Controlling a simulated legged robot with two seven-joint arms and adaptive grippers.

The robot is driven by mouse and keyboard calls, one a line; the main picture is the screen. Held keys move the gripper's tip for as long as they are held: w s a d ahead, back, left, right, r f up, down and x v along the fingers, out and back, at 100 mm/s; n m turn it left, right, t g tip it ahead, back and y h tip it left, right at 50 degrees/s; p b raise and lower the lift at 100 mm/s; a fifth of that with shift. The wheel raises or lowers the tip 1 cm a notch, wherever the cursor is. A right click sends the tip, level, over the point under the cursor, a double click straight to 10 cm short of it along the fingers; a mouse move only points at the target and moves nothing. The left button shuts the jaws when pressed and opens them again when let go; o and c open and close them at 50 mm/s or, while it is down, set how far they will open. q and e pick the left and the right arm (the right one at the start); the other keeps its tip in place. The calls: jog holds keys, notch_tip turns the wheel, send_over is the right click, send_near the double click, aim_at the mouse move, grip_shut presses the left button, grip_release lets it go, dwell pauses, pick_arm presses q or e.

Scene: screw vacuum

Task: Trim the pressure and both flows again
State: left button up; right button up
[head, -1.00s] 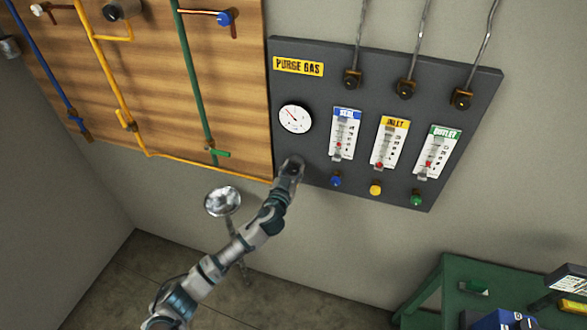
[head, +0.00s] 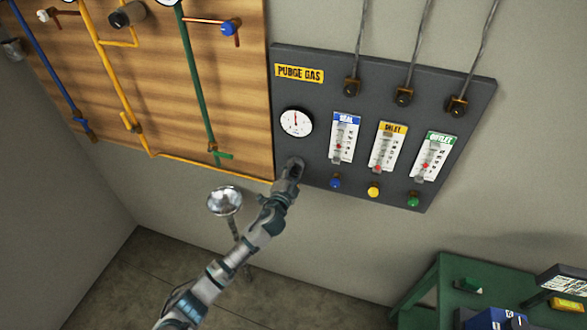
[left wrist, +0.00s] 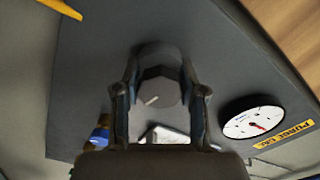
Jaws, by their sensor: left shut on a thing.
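The dark purge gas panel (head: 305,60) hangs on the wall. Its round pressure gauge (head: 296,122) has a red needle pointing nearly straight up in the head view. Three flow tubes, seal (head: 344,138), inlet (head: 387,147) and outlet (head: 434,158), have red floats, the inlet one lowest in its tube. Below them are a blue knob (head: 335,183), yellow knob (head: 373,191) and green knob (head: 412,200). My left gripper (head: 293,166) is below the gauge, its fingers shut around a dark round knob (left wrist: 158,90) with a white mark. My right gripper is out of view.
A wooden board (head: 165,110) with coloured pipes is left of the panel. A shiny round dish (head: 225,201) is below, beside my left arm. A green bench (head: 445,275) with items stands lower right. The wall right of the panel is clear.

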pick_arm(q)
jog(key=shift+s+d+f+m, duration=0.1)
jog(key=shift+f+m, duration=0.15)
jog(key=shift+m, duration=0.65)
jog(key=shift+p, duration=0.3)
jog(key=shift+f, duration=0.15)
jog(key=o, duration=1.2)
jog(key=shift+c, duration=0.2)
jog(key=shift+r, duration=0.25)
jog(key=v, duration=1.2)
jog(key=shift+f, duration=0.1)
